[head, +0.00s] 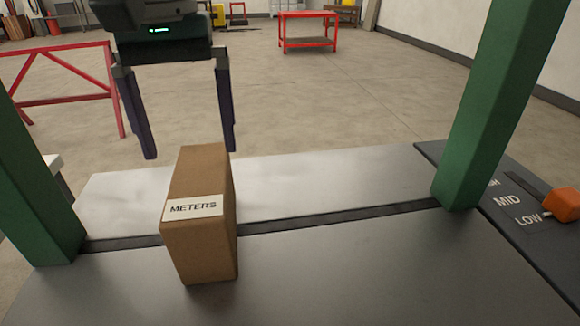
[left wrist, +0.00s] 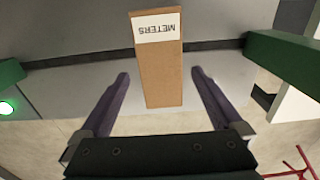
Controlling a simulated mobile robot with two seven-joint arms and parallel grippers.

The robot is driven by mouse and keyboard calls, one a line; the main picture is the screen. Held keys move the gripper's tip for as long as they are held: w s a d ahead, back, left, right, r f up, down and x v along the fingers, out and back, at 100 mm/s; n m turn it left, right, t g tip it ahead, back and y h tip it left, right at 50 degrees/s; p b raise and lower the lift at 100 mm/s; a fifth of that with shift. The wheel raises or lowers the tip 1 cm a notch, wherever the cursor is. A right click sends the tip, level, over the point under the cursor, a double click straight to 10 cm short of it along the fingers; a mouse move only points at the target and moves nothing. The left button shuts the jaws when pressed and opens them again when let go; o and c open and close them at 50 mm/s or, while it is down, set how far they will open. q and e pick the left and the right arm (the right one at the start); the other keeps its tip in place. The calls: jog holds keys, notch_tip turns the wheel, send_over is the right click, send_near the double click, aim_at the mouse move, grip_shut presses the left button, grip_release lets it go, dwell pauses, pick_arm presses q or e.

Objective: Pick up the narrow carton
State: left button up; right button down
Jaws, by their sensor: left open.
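The narrow carton (head: 202,240) is a tall brown box with a white label reading METERS. It stands upright on the grey metal surface, in the left half of the head view. In the left wrist view the carton (left wrist: 161,75) appears upside down, between the two fingers in the picture. My left gripper (head: 192,154) is open and empty, with its fingers pointing down above and behind the carton. In the left wrist view the fingertips of this gripper (left wrist: 160,74) lie on either side of the carton, with a gap on each side. My right gripper is not in view.
Green posts stand left (head: 38,175) and right (head: 500,100) of the metal surface (head: 340,265). A dark panel (head: 500,200) marked MID and LOW, with an orange handle (head: 562,204), is at the right. A red table (head: 307,30) stands far back. The surface right of the carton is clear.

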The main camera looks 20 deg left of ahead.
aim_at(199, 175)
pick_arm(q)
notch_tip(199, 175, down, 4)
jog(key=shift+r, duration=0.1)
jog(key=f, duration=0.2)
jog(key=f+b, duration=0.1)
jog(key=f, duration=0.2)
jog(key=shift+w+a+f, duration=0.25)
jog(key=shift+w+f, duration=0.15)
jog(key=shift+c, duration=0.2)
grip_shut()
jog(key=shift+r, duration=0.1)
